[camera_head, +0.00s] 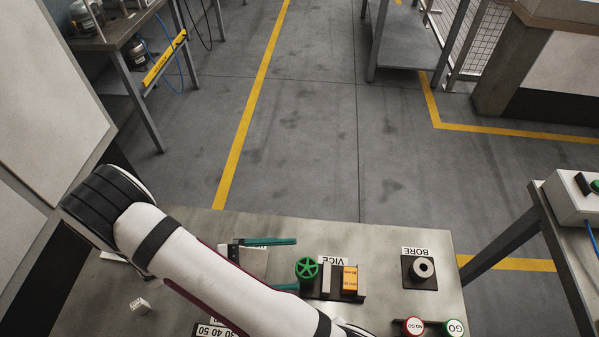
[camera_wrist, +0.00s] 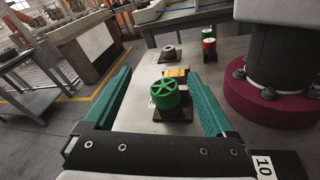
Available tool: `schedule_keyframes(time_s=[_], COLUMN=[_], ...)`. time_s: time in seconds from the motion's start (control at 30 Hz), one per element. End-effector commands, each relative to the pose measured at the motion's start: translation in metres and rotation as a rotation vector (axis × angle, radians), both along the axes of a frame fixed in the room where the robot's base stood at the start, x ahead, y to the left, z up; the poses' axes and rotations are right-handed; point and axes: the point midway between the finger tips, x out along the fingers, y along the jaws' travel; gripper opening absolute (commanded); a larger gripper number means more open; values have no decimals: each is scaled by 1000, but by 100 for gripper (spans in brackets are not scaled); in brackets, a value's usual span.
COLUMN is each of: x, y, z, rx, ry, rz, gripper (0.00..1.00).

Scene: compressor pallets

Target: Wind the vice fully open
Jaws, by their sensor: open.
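The vice has a green spoked handwheel (camera_head: 307,268) at its left end in the head view, beside the VICE label (camera_head: 334,261). Its dark base (camera_head: 318,294) carries a pale grey block (camera_head: 327,280) and an orange block (camera_head: 350,278) with print on it; I cannot tell how wide the jaw gap is. My gripper (camera_head: 297,264) is open, with its teal fingers pointing toward the wheel. In the wrist view the green wheel (camera_wrist: 165,93) shows between the two fingers of my gripper (camera_wrist: 160,85), with no visible contact. The wheel hides most of the vice there.
A grey bore part (camera_head: 423,268) on a dark plate stands right of the vice. Red NO GO (camera_head: 413,326) and green GO (camera_head: 454,327) pieces stand at the front right. A small white block (camera_head: 140,305) lies at left. The bench top (camera_head: 400,235) is bare behind the vice.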

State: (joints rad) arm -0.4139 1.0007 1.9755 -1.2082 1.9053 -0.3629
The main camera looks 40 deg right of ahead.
Motion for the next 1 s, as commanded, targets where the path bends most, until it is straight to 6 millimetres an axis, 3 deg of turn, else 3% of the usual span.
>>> schedule_keyframes(time_s=[0.2,0.5,0.8,1.0], x=[15,18,1,-12], y=[-5,-19,-30,-30], z=[56,139,219,252], rx=[-69,-268,-504,-608], ry=[-539,-1128,-1532,-1659], rz=[-423,-1051,-1662,-1929], gripper=[89,89,89,89])
